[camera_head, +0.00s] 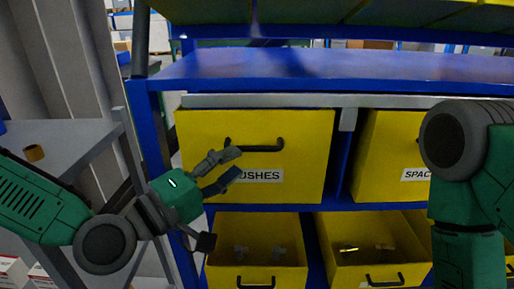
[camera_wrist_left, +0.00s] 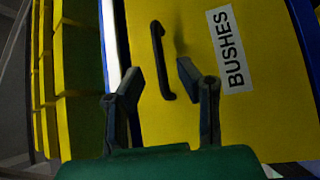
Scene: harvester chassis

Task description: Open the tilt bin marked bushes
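The yellow tilt bin (camera_head: 308,150) marked BUSHES is closed in the blue rack, left of centre in the head view. It has a black handle (camera_head: 255,148) above its white label (camera_head: 262,176). My left gripper (camera_head: 237,163) is in front of the bin's left half, its fingers apart and empty, just below and left of the handle. In the left wrist view the handle (camera_wrist_left: 161,60) lies ahead of the two open fingers, apart from them. Part of the label is hidden by a finger in the head view. My right arm (camera_head: 465,160) shows at the right; its gripper is out of view.
A second yellow bin (camera_head: 384,150), its label starting SPAC, is to the right. Open yellow bins with small metal parts sit below, such as the lower left one (camera_head: 228,268). A blue shelf (camera_head: 330,70) runs above. A grey shelf (camera_head: 60,140) stands at the left.

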